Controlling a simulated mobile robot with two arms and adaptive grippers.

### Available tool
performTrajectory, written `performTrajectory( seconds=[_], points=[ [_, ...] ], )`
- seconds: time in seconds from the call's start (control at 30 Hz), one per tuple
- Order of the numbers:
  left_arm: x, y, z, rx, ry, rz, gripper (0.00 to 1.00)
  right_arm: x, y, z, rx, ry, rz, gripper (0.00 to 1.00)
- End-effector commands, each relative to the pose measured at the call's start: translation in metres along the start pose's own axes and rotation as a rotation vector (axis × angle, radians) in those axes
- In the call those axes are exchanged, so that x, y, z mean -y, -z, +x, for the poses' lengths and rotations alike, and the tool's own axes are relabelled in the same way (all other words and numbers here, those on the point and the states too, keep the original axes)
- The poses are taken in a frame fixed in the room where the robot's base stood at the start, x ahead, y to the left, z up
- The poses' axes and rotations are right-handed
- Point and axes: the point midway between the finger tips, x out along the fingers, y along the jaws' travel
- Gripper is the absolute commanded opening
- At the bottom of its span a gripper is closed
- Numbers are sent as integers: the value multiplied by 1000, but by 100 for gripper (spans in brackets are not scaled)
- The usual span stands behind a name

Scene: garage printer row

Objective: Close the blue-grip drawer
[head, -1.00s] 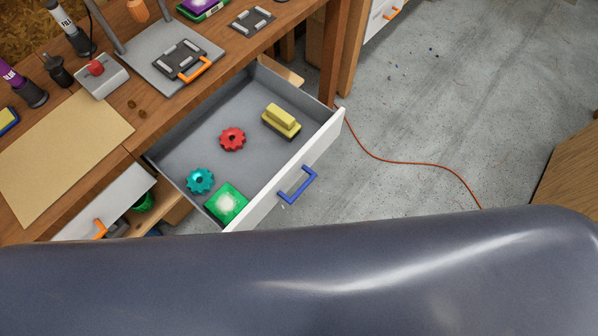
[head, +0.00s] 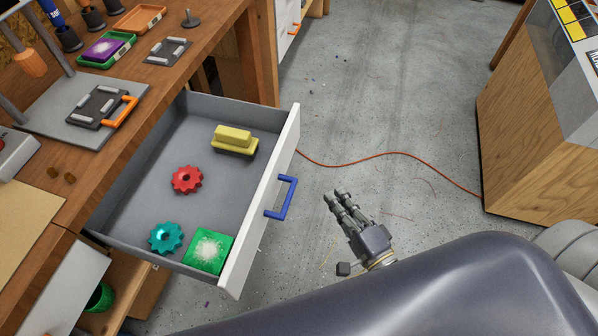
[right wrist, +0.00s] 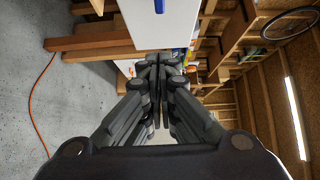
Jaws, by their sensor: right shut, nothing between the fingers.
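The drawer (head: 262,205) with the blue grip (head: 286,198) stands pulled out from the wooden bench in the head view. Its white front faces right and the blue grip sticks out from it. My right gripper (head: 338,196) is to the right of the blue grip, apart from it, with its fingers together and nothing between them. In the right wrist view its closed fingers (right wrist: 158,62) point toward a white panel (right wrist: 160,28), which looks like the drawer front. My left gripper is not in view.
The drawer holds a red gear (head: 187,179), a teal gear (head: 166,238), a green block (head: 208,250) and a yellow brush-like item (head: 234,141). An orange cable (head: 395,154) crosses the floor. A wooden cabinet (head: 535,145) stands at right.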

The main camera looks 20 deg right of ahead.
Motion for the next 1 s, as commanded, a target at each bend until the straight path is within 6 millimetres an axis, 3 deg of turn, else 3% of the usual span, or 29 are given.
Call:
performTrajectory(
  seconds=[0.17,0.6,0.8,1.0],
  points=[
    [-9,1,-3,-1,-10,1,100,5,0,17,-1,9,8,0],
    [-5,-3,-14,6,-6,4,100,5,0,105,0,6,4,0],
    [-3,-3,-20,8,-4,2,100,4,-22,122,-1,4,6,0],
    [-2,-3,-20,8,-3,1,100,3,-28,128,0,3,4,0]
  ],
)
